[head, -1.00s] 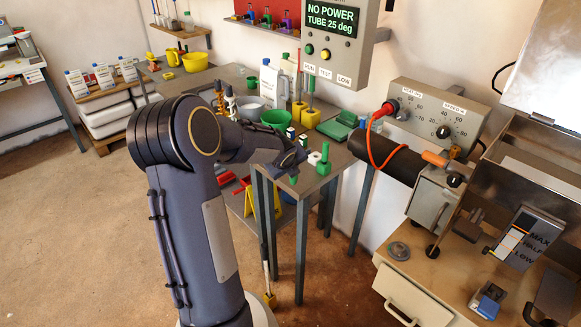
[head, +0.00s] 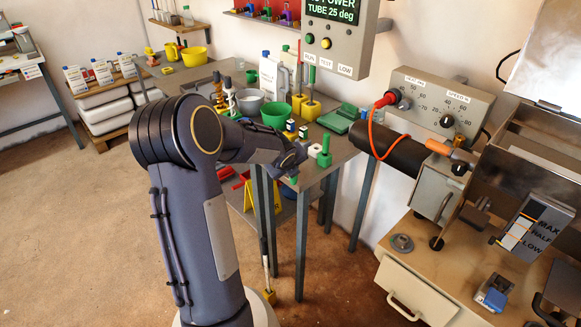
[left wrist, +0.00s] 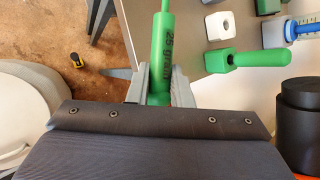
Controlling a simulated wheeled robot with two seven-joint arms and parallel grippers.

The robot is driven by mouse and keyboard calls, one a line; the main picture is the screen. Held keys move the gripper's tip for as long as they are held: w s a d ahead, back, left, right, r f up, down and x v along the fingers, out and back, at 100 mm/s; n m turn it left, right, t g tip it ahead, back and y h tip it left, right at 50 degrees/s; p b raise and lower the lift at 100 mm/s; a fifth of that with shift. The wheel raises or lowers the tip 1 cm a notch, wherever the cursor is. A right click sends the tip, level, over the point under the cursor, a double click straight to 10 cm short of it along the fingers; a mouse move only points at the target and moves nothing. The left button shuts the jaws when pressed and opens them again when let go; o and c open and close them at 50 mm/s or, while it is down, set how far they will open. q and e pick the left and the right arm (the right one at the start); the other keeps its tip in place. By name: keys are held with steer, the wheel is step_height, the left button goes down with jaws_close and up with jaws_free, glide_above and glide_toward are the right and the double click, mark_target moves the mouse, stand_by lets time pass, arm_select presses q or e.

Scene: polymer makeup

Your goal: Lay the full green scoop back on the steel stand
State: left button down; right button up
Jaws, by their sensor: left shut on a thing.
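The green scoop shows in the left wrist view as a green handle (left wrist: 163,45) marked "25 gram". My left gripper (left wrist: 161,88) is shut on this handle, with one grey finger on each side. The scoop's bowl and its contents are out of that view. In the head view my left gripper (head: 292,160) is over the near right corner of the grey table, and a small green tip (head: 293,179) shows below it. I cannot make out the steel stand with certainty. My right gripper is not in view.
A green block with an upright handle (head: 325,152) and a white block (head: 314,150) stand close right of the gripper. A green bowl (head: 275,114) and yellow holders (head: 311,109) are behind. A machine with a dark tube (head: 400,150) stands to the right.

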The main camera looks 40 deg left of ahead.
arm_select(q)
steer(key=c, duration=1.2)
jaws_free()
steer(key=shift+c, duration=0.2)
steer(key=p+v, duration=0.1)
steer(key=v, duration=0.6)
steer(key=shift+s+r, duration=0.25)
steer(key=shift+r, duration=0.05)
steer(key=shift+d+r, duration=0.15)
steer(key=shift+r+p, duration=2.4)
steer(key=shift+p, duration=0.3)
